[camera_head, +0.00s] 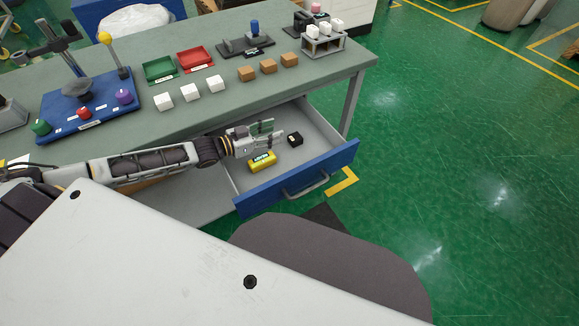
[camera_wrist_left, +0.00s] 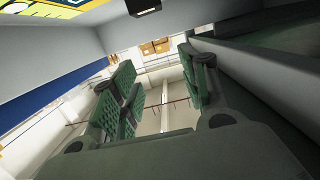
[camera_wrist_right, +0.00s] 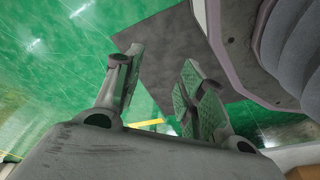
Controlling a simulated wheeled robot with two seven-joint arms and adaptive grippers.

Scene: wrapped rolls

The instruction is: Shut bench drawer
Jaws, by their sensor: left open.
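The bench drawer (camera_head: 305,176) stands pulled out from under the bench, with a blue front and a grey bar handle (camera_head: 306,188). My left gripper (camera_head: 273,133) is open and empty, over or inside the drawer, behind its front. In the left wrist view the left gripper's fingers (camera_wrist_left: 155,68) are apart between grey drawer walls, with the blue front (camera_wrist_left: 42,130) at the left. I cannot tell whether it touches the drawer. My right gripper (camera_wrist_right: 163,68) shows only in its wrist view, open and empty above the green floor.
The drawer holds a yellow item (camera_head: 262,162) and a small black box (camera_head: 295,139). The green-grey bench top (camera_head: 215,115) carries white blocks, brown blocks, red and green trays and a blue control board (camera_head: 85,118). Green floor (camera_head: 450,190) is free at the right.

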